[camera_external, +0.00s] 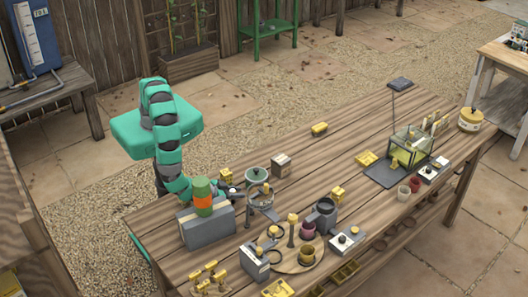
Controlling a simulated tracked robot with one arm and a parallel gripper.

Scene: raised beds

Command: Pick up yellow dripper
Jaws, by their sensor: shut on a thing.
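My teal arm reaches down over the left end of the wooden table, and my gripper (233,190) is low behind a grey box. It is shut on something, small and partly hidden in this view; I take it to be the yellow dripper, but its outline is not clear. A small yellow piece (226,174) shows right at the gripper. A stand with a ring top (260,194) is just to the right of the gripper. A yellow cup-shaped thing (307,252) sits on a round wooden board (287,264).
The grey box (207,226) and an orange-and-green cylinder (203,198) are close in front of my gripper. A lidded green pot (256,175) is beyond the stand. A dark grey vessel (324,215) is farther right. The table's back middle is mostly clear.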

